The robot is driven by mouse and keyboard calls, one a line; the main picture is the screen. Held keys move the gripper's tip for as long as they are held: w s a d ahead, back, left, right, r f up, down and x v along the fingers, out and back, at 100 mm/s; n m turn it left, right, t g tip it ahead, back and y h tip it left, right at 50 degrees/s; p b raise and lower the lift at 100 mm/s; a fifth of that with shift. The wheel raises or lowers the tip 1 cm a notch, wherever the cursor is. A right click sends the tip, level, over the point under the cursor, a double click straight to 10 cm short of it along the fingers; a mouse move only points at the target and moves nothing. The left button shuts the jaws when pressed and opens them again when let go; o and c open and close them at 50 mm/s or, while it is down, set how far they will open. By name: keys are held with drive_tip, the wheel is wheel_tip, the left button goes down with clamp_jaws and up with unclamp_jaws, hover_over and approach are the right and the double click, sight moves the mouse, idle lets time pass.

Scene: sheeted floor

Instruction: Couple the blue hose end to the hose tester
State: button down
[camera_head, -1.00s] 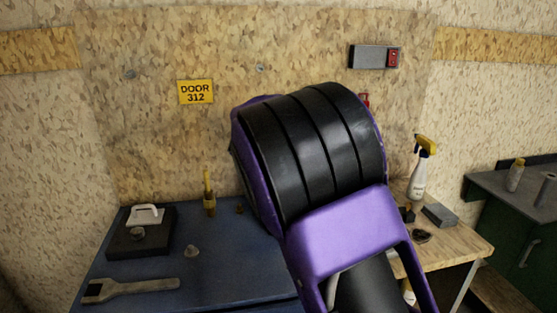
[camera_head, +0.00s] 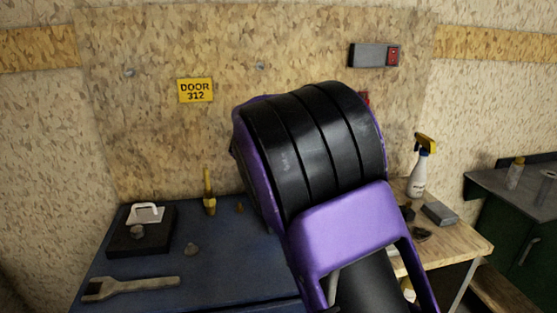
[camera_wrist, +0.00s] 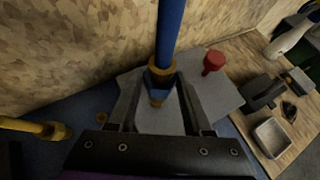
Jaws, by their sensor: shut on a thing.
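In the wrist view, the blue hose (camera_wrist: 170,32) comes down from the top and ends in a brass-coloured collar and tip (camera_wrist: 157,98). My gripper (camera_wrist: 158,88) is shut on this hose end, one finger on each side. Below and behind it is a grey plate-like body (camera_wrist: 215,98) with a red knob (camera_wrist: 213,62) at its right; it appears to be the hose tester. I cannot tell whether the tip touches it. In the head view my arm hides the gripper, the hose and most of the tester.
A spray bottle (camera_head: 421,165) and a grey block (camera_head: 439,214) are on the wooden table at right. The wall is close behind.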

drive_tip(key=shift+f+b, duration=0.9)
drive_tip(key=shift+f, duration=0.25)
drive_tip(key=shift+c, duration=1.2)
unclamp_jaws()
drive_tip(key=shift+s, duration=0.1)
